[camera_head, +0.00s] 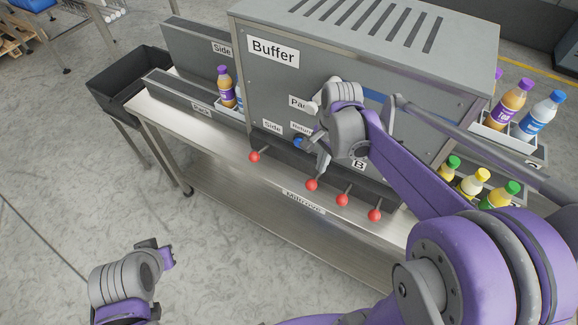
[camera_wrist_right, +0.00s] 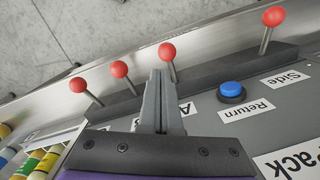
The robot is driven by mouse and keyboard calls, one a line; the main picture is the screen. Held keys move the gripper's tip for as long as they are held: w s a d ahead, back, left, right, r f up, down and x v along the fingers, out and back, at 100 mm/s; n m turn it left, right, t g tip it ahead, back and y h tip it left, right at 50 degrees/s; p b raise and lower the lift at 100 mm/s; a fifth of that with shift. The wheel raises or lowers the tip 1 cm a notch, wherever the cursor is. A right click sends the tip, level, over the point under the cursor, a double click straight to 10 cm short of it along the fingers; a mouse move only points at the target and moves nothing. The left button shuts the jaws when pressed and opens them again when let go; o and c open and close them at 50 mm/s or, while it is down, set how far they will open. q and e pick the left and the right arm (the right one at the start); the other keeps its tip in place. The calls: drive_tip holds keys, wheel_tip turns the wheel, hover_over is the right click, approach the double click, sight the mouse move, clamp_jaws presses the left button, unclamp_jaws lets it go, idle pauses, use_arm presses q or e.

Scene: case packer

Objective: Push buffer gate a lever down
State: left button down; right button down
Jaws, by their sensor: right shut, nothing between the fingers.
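A row of red-balled levers sticks out of the dark rail below the Buffer panel. The lever next to the partly hidden "A" label (camera_wrist_right: 184,107) has its red ball (camera_head: 311,185) just beyond my right fingertips. It also shows in the wrist view (camera_wrist_right: 166,50). My right gripper (camera_head: 322,168) is shut and empty, its fingers (camera_wrist_right: 161,76) pointing at this lever. The fingertips overlap the lever's stem in the wrist view; I cannot tell whether they touch. My left gripper (camera_head: 158,251) is low at the left, away from the machine; its jaw state is unclear.
A blue button (camera_wrist_right: 231,89) by the Return label sits close beside the right gripper. Other red levers stand at the Side label (camera_head: 254,156) and to the right (camera_head: 342,200). Bottles (camera_head: 536,118) stand at the right.

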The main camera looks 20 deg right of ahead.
sight(313, 181)
use_arm(q)
drive_tip(key=shift+a+r, duration=0.25)
use_arm(e)
drive_tip(key=shift+w+a+r+m, duration=0.1)
drive_tip(key=shift+w+m, duration=0.3)
drive_tip(key=shift+w, duration=0.15)
